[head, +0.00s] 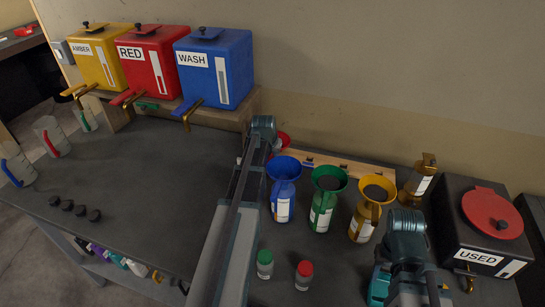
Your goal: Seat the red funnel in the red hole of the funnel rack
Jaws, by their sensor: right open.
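The red funnel (284,139) shows only in part at the left end of the wooden funnel rack (345,166), behind my left arm. My arm hides its lower part, so I cannot tell whether it is seated. The rack's red hole cannot be made out. My right gripper (379,286) is low at the bottom right, open, partly covered by its own arm, and well apart from the funnel. My left gripper cannot be seen; only its arm shows, crossing the middle of the view.
Blue (284,168), green (329,180) and amber (376,190) funnels stand in bottles before the rack. Two small capped jars are nearer. The black USED drum (470,245) is at right. Amber, red and blue tanks stand at back left. The left-centre bench is mostly clear.

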